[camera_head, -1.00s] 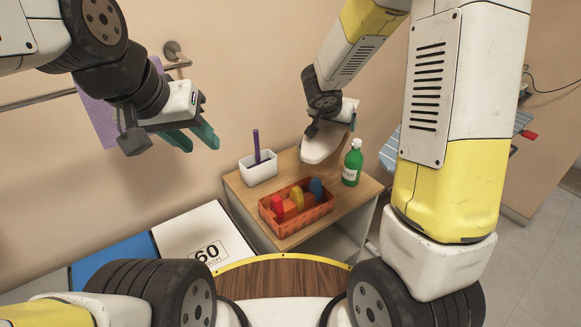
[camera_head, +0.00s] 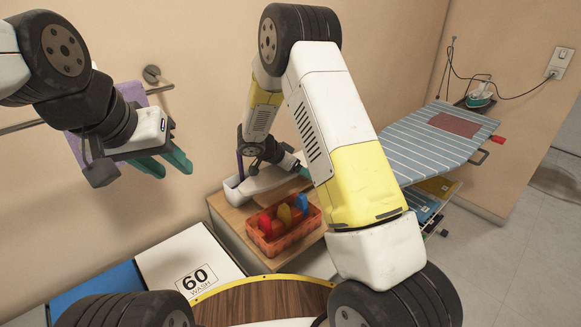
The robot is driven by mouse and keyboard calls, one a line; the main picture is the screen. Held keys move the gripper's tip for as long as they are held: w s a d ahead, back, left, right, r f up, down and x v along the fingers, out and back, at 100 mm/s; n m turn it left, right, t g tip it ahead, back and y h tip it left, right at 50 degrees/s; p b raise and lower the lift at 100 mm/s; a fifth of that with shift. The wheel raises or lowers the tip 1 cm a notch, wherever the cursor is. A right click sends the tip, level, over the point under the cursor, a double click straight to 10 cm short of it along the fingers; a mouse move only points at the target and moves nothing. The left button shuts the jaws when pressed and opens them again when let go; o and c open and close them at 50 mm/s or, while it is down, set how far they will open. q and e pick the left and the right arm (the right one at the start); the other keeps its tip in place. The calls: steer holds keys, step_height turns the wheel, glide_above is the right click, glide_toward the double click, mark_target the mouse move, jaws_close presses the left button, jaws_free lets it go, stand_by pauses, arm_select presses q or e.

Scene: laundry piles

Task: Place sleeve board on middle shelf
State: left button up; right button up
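The sleeve board (camera_head: 262,186), a pale rounded board, is at my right gripper (camera_head: 284,163), over the back of the small wooden cabinet (camera_head: 236,217). The gripper appears closed on it, though my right arm hides part of the fingers and the board's right end. I cannot tell whether the board touches the cabinet top. My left gripper (camera_head: 174,168) is open and empty, with teal fingers apart, in front of the wall at the left. The cabinet's inner shelves are hidden from this view.
An orange basket (camera_head: 275,243) with colored items stands on the cabinet top. A striped ironing board (camera_head: 425,150) stands at right. A bin lid marked 60 (camera_head: 180,250) is at left.

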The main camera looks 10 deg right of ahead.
mark_target(301, 178)
steer(key=shift+f, duration=1.7)
steer(key=shift+f, duration=0.1)
steer(key=o, duration=1.8)
